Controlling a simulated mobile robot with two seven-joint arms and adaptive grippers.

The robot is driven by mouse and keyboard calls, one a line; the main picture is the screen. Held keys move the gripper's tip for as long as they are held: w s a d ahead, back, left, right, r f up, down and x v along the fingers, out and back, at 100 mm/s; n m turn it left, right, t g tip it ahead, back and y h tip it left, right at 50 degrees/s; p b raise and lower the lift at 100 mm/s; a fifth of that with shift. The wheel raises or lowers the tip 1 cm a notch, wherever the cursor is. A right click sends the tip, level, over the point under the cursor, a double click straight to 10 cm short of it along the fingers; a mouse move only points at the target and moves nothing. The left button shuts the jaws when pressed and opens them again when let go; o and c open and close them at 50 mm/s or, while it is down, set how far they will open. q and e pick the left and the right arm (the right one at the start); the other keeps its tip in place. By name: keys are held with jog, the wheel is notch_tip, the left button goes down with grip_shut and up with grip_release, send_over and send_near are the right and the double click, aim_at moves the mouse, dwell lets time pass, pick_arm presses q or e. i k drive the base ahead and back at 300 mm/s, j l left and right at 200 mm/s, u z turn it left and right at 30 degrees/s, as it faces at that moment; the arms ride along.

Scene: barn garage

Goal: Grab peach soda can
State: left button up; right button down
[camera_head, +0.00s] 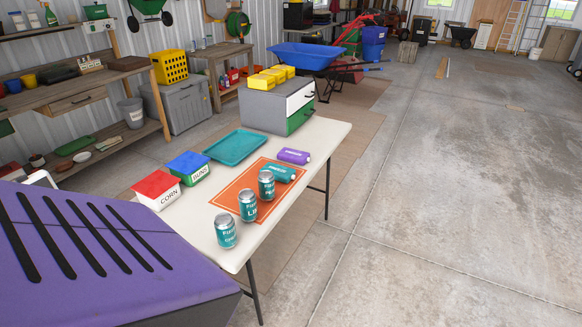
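Three teal soda cans stand upright in a row on the white folding table (331,131): a front can (226,232), a middle can (248,206) and a back can (267,185). A fourth-looking teal can (278,173) lies on its side behind them. A purple can (294,156) lies on its side beyond that. The can labels are too small to read surely, so I cannot tell which is peach. The middle, back and lying teal cans are on or at an orange mat (228,195). Neither of my grippers is in view.
Left of the cans stand a red-lidded CORN box (170,198), a blue-lidded BUNS box (200,174) and a teal tray (236,147). A grey drawer unit (262,115) with yellow bins (262,81) stands at the table's far end. The floor right of the table is clear.

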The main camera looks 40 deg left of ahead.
aim_at(266, 179)
jog(key=i+l, duration=0.1)
jog(key=i, duration=1.5)
jog(key=i+u, duration=0.1)
jog(key=u, duration=0.7)
jog(key=i+u, duration=0.15)
jog(key=u, duration=0.2)
jog(key=i+l+u, duration=0.1)
jog(key=u, duration=0.3)
